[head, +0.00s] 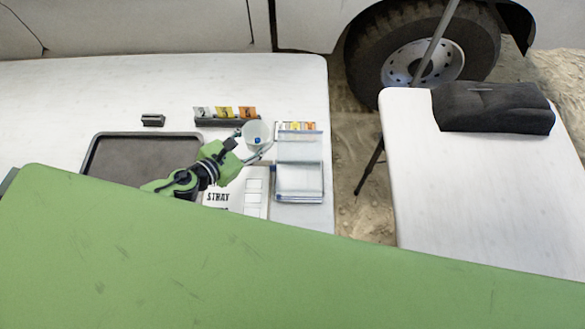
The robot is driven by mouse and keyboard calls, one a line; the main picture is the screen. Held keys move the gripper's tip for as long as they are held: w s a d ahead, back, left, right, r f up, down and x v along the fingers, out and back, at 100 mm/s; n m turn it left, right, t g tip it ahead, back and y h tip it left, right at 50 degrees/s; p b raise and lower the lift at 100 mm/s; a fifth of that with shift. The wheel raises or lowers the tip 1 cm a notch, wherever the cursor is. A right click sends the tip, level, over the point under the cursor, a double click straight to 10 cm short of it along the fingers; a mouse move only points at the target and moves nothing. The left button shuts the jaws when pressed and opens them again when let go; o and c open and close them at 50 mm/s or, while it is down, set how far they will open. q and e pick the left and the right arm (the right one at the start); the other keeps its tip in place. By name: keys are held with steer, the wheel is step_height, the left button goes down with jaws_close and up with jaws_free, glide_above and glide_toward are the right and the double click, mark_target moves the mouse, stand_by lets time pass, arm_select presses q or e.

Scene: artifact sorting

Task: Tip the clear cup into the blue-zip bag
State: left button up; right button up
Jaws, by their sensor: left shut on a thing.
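A clear bag with blue edging (299,183), seemingly the blue-zip bag, lies just right of and nearer than the gripper. My right gripper is not in view.
A dark tray (97,160) lies left of my arm. Racks with white, yellow and orange cards (225,113) stand behind. A sheet marked STRAY (235,200) lies beside the bag. A second white table (440,190) with a black case (493,107) is across a gap.

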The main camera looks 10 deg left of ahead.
mark_target(257, 145)
arm_select(q)
steer(key=shift+d+r+p, duration=0.2)
steer(key=shift+r+p, duration=0.15)
steer(key=shift+r, duration=0.2)
steer(key=shift+s+d+m, duration=0.1)
steer(key=shift+m, duration=0.3)
steer(key=shift+s+d+r+m+y+p, duration=0.2)
steer(key=shift+d+m+y+p, duration=0.25)
steer(key=shift+p, duration=0.35)
steer(key=shift+s+d+r+m+t+y+p, duration=0.2)
steer(key=shift+d+r+m+t+y+p, duration=0.15)
steer(key=shift+d+m+t+p, duration=0.1)
steer(key=shift+s+d+f+m+t+y+b, duration=0.2)
steer(key=shift+d+m+y, duration=0.1)
steer(key=shift+d+m, duration=0.1)
steer(key=shift+s+d+f+m+t+y+b, duration=0.1)
steer(key=shift+d+m+t+y+b, duration=0.05)
steer(key=shift+d+m+y, duration=0.2)
steer(key=shift+a+r+m, duration=0.1)
steer(key=shift+r+m, duration=0.1)
steer(key=shift+m, duration=0.05)
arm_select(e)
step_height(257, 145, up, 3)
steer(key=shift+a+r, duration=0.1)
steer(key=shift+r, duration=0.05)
